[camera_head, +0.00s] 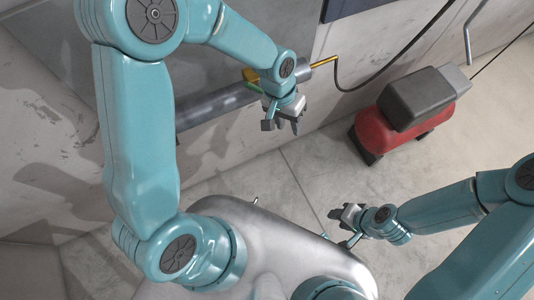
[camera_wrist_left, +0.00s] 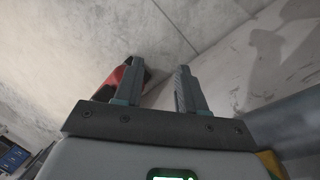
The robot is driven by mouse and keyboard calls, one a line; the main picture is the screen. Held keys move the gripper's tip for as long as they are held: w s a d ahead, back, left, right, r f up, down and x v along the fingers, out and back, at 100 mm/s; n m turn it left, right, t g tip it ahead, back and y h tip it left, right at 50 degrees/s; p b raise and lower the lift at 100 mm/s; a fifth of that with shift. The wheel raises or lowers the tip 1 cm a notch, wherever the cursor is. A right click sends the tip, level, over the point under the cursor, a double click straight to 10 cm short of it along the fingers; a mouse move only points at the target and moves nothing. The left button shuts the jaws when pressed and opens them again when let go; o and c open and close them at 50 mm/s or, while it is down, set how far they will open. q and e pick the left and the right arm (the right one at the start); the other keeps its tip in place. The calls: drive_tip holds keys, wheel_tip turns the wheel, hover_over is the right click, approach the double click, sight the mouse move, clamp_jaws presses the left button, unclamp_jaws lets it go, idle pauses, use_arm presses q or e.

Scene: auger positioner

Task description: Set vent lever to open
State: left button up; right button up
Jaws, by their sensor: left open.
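A grey horizontal pipe (camera_head: 205,107) runs along the wall in the head view, with a yellow piece (camera_head: 250,75) and a green piece (camera_head: 254,88) near its right end. I cannot tell for sure which of these is the vent lever; my left wrist partly covers that area. My left gripper (camera_head: 284,122) is just below and right of these pieces, pointing down, open and empty. In the left wrist view, its two fingers (camera_wrist_left: 158,82) are apart with nothing between them. The pipe (camera_wrist_left: 288,118) and a yellow piece (camera_wrist_left: 269,163) show at that view's right edge. My right gripper (camera_head: 343,220) is over the floor, apart from the pipe.
A red and grey compressor (camera_head: 415,105) stands on the floor at right. The floor between wall and compressor is clear. A dark panel (camera_head: 350,8) is at the top.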

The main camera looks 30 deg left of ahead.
use_arm(q)
drive_tip(key=s+f+n+h+b, duration=0.1)
drive_tip(key=s+f+n, duration=0.1)
drive_tip(key=s+f, duration=1.1)
wheel_tip(320, 180, down, 4)
drive_tip(key=shift+a+r+n+t, duration=0.1)
drive_tip(key=shift+a+n+t, duration=0.2)
drive_tip(key=shift+n+t, duration=0.1)
